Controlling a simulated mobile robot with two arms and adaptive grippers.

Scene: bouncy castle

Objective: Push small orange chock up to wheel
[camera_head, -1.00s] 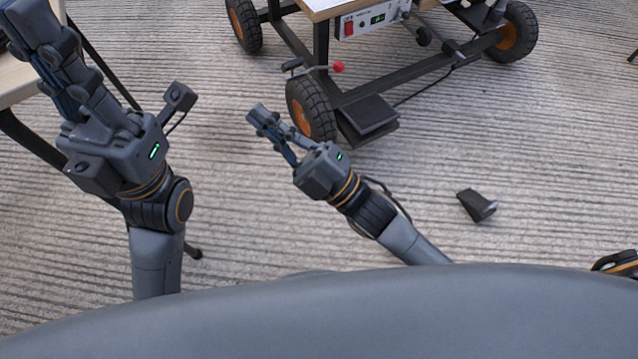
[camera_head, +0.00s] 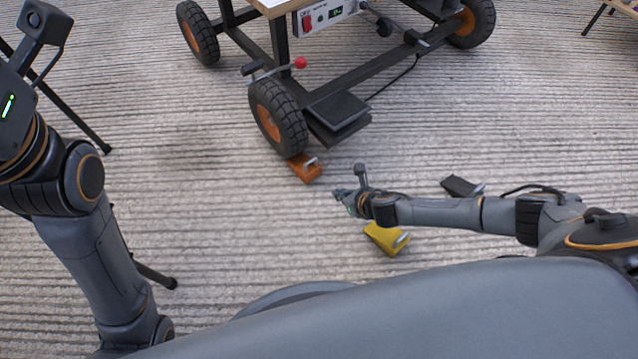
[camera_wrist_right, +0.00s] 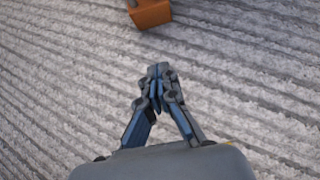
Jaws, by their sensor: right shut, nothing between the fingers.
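The small orange chock (camera_head: 306,168) lies on the ground at the near side of the cart's front wheel (camera_head: 278,117), close against the tyre; I cannot tell whether they touch. The chock also shows at the top of the right wrist view (camera_wrist_right: 150,12), partly cut off. My right gripper (camera_head: 340,197) is low, to the right of and nearer than the chock, apart from it. Its fingers are shut and empty in the right wrist view (camera_wrist_right: 158,88). My left arm stands at the left edge; its gripper fingers are out of the picture.
A yellow chock (camera_head: 386,238) lies just below my right forearm, and a black chock (camera_head: 461,187) lies beyond it. The cart (camera_head: 345,95) has a black step beside the wheel. Ribbed ground left of the orange chock is clear, apart from a dark stand's legs at left.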

